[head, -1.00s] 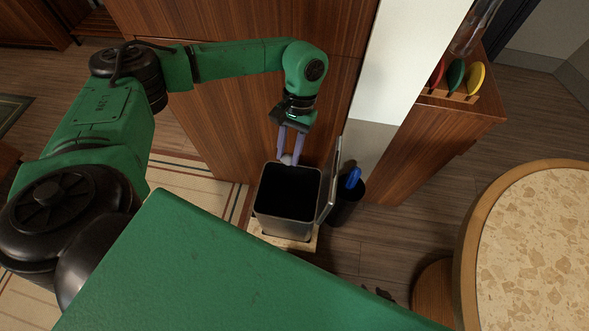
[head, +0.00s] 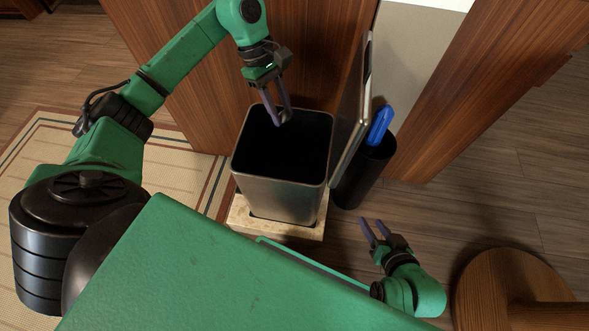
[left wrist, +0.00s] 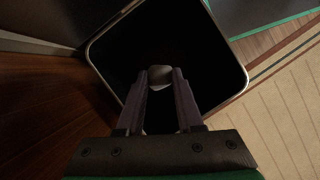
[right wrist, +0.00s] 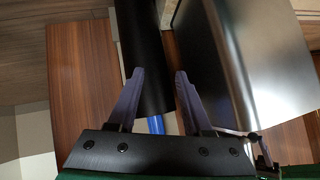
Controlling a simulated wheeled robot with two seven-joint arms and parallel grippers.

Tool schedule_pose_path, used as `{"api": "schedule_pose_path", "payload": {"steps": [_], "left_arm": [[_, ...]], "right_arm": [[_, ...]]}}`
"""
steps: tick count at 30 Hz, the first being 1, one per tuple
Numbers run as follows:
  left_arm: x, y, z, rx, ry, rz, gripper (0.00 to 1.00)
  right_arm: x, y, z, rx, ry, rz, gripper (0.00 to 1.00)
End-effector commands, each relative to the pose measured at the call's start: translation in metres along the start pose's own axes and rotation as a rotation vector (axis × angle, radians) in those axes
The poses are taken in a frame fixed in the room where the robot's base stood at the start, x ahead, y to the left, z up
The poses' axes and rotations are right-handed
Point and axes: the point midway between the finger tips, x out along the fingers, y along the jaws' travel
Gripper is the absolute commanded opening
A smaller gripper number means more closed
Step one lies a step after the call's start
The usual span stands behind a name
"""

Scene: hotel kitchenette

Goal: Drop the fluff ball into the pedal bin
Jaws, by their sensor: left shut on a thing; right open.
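The pedal bin (head: 275,196) is a grey metal box with a dark inside, its lid (head: 353,110) standing open on the right. My left gripper (head: 282,115) is shut on the small grey fluff ball (head: 286,116), holding it over the bin's mouth. In the left wrist view the fluff ball (left wrist: 159,74) sits between the fingertips with the dark opening and rim (left wrist: 226,99) behind. My right gripper (head: 370,225) is open and empty, low and to the right of the bin; the bin's side also shows in the right wrist view (right wrist: 245,60).
The bin stands on a pale stone-like base (head: 262,229). A black container (head: 362,172) with a blue-handled thing (head: 380,125) stands just right of the lid.

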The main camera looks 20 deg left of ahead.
Motion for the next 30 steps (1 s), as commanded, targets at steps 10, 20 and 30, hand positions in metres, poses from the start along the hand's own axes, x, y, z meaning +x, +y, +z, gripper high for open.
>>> {"api": "schedule_pose_path", "payload": {"steps": [10, 20, 30], "left_arm": [[0.037, 0.0, -0.016, -0.008, -0.001, 0.005, 0.0], [0.053, 0.001, -0.022, -0.005, 0.0, 0.006, 0.0], [0.052, 0.001, -0.022, -0.005, 0.0, 0.005, 0.7]], "right_arm": [[0.025, -0.016, 0.02, 0.049, 0.215, -0.062, 0.5], [0.033, -0.014, 0.028, 0.062, 0.257, -0.064, 0.5], [0.033, -0.014, 0.028, 0.062, 0.256, -0.064, 0.5]]}}
